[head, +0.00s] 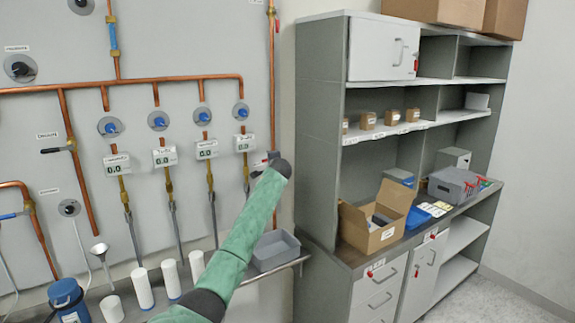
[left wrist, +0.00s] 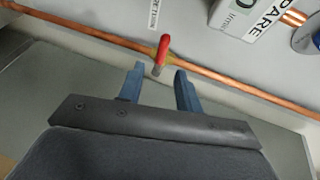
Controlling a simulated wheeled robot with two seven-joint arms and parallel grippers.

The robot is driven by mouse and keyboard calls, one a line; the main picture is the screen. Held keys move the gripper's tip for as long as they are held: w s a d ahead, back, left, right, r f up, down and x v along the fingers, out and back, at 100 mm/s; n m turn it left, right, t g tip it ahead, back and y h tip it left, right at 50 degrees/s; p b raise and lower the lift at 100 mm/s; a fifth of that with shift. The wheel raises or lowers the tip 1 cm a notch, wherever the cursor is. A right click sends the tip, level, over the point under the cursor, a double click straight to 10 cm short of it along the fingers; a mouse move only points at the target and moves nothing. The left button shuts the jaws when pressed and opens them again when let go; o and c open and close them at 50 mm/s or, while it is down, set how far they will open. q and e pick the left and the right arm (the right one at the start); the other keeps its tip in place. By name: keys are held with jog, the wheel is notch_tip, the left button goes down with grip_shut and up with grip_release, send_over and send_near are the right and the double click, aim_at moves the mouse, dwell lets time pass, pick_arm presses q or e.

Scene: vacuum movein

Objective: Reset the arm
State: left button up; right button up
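My left arm in a green sleeve rises from the bottom of the head view to the wall panel. Its dark wrist end is beside the right-hand vertical copper pipe. My left gripper (left wrist: 158,88) shows two blue fingers, apart, with nothing held between them. A red-tipped valve handle (left wrist: 162,50) stands just beyond the fingertips, in line with the gap between them; I cannot tell if they touch it. In the head view the wrist mostly hides the fingers. My right gripper is not in view.
A copper pipe (left wrist: 100,33) crosses behind the handle. Gauges (head: 244,142) and blue knobs (head: 240,110) line the panel. A grey bin (head: 276,250) and white cylinders (head: 142,288) sit on the ledge below. A shelving unit with an open cardboard box (head: 372,238) stands right.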

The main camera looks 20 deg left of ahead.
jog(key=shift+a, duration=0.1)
